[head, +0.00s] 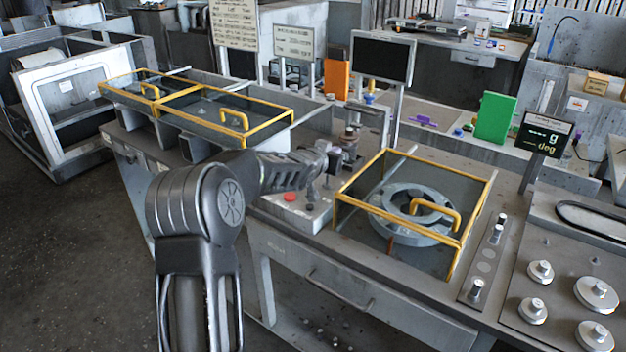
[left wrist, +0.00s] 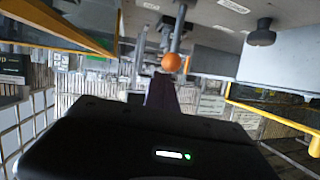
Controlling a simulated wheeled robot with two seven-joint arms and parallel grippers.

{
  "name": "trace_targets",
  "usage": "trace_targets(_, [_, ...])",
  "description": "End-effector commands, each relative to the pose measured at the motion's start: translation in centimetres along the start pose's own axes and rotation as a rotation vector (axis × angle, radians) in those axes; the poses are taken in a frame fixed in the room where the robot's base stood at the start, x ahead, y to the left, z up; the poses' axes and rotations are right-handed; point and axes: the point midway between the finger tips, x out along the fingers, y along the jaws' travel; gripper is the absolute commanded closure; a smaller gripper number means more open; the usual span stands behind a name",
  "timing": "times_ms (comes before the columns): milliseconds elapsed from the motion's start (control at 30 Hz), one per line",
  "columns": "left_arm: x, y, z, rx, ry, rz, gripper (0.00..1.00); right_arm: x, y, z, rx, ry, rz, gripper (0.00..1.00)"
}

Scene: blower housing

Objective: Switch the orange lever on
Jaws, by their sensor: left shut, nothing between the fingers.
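The orange lever shows in the left wrist view as a thin grey rod with a round orange knob (left wrist: 171,62). In the head view I cannot make out the orange knob; my left gripper may hide it. My left gripper (head: 330,157) is shut and empty, above the grey control box (head: 313,222) with a red button (head: 290,197). In the left wrist view the dark fingers (left wrist: 162,92) point toward the knob and appear close to it; I cannot tell whether they touch. My right gripper is not in view.
A yellow-framed guard (head: 462,246) over a round housing (head: 440,238) stands right of the box. A longer yellow-framed cover (head: 205,122) lies to the left. A black monitor (head: 383,59) stands behind, and a small display (head: 545,135) stands at the right.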

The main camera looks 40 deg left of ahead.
Motion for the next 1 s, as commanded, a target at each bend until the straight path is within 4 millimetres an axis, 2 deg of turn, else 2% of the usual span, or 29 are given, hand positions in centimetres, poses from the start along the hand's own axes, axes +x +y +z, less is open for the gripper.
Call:
trace_targets(600, [-0.5,-0.1,-1.5,0.0,0.0,0.0,1.0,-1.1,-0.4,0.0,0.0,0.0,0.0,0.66])
trace_targets(1000, [-0.5,-0.1,-1.5,0.0,0.0,0.0,1.0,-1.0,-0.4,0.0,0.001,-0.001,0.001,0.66])
